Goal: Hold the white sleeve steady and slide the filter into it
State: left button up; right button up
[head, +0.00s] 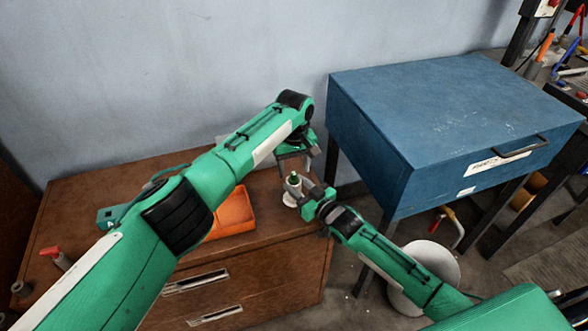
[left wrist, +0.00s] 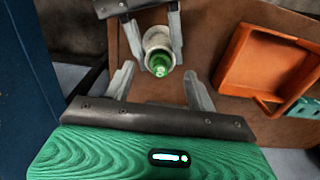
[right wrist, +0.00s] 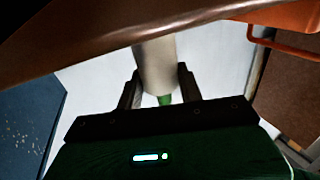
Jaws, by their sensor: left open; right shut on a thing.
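The white sleeve (head: 292,189) is upright near the right end of the brown cabinet top, and it also shows in the left wrist view (left wrist: 157,39). My right gripper (head: 303,192) is shut on the sleeve from the side; the right wrist view shows the sleeve (right wrist: 157,62) between its fingers. The green end of the filter (left wrist: 160,62) pokes out of the sleeve's upper opening; the rest of the filter is hidden. My left gripper (left wrist: 158,88) is open and empty just above, its fingers on either side of the green end and apart from it.
An orange tray (head: 233,214) lies left of the sleeve on the brown cabinet top (head: 150,172). A blue cabinet (head: 440,110) stands close on the right, and the grey-blue wall is behind.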

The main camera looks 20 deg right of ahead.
pick_arm(q)
jog(key=shift+r, duration=2.85)
pick_arm(e)
jog(key=o, duration=1.1)
